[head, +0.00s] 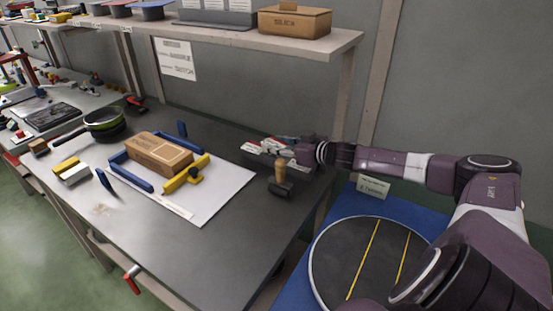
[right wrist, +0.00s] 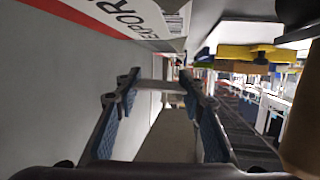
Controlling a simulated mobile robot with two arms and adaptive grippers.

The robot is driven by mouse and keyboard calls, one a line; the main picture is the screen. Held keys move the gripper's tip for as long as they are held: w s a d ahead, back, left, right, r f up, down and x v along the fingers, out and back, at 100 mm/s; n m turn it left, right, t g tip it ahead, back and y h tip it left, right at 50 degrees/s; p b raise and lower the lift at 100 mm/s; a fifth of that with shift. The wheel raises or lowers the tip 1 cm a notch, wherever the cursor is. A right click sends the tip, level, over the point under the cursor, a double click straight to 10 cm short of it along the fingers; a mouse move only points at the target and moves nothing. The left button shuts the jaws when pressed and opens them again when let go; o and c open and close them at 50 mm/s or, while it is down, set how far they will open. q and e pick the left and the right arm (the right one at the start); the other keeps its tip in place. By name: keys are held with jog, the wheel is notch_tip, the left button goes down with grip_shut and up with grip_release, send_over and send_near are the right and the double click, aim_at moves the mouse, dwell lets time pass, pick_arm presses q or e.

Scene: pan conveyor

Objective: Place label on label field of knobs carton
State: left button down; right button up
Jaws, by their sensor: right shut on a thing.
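A brown carton (head: 160,153) lies on the white mat (head: 222,186) between blue fences. Its printing is too small to read, and I cannot make out its label field. My right gripper (head: 268,146) is low at the back right of the table, to the right of the carton. It is shut on a label, but its fingers hide the grip. White labels with red bands show beside the gripper (head: 250,148). In the right wrist view a label reading "EXPOR…" (right wrist: 120,14) shows beyond the fingers (right wrist: 160,88). My left gripper is out of view.
A wooden-handled black roller (head: 280,180) stands in front of the right gripper. A yellow clamp (head: 186,174) sits at the carton's right, and blue fences (head: 130,172) flank it. A pan (head: 104,120) is at left. A shelf (head: 250,38) overhangs the back.

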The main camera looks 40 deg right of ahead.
aim_at(277, 156)
jog(key=shift+f+p, duration=0.4)
jog(key=shift+f, duration=1.55)
jog(key=shift+f, duration=0.1)
jog(key=shift+f, duration=0.15)
jog(key=o, duration=0.7)
